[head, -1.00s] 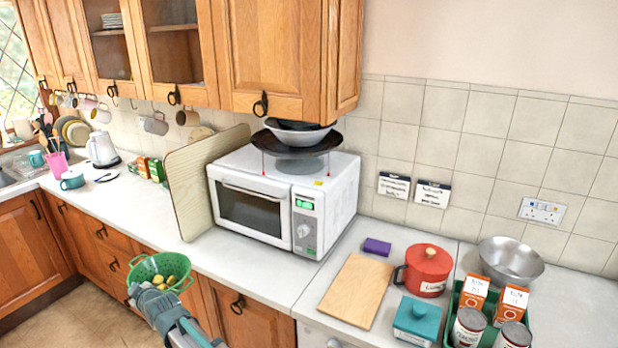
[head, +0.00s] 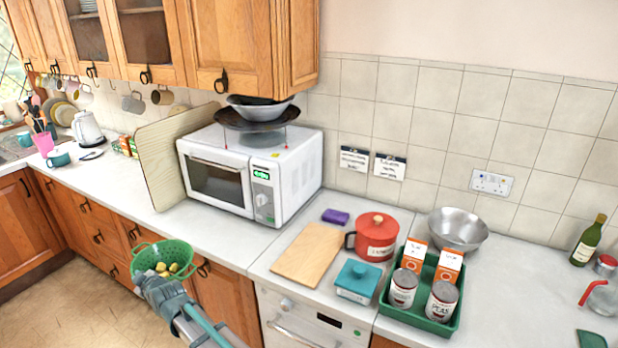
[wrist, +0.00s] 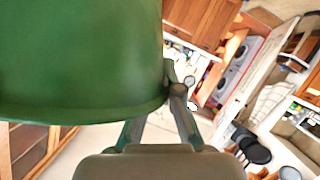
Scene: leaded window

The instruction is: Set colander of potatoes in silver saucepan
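I cannot make out a silver saucepan for certain; a shiny metal bowl (head: 458,232) without a visible handle stands on the right counter.
The counter holds a microwave (head: 250,165), wooden board (head: 308,254), red pot (head: 376,240), teal box (head: 357,281) and green tray (head: 440,328) of cans and cartons. A green bottle (head: 588,240) stands far right. The counter stretch left of the microwave is mostly clear.

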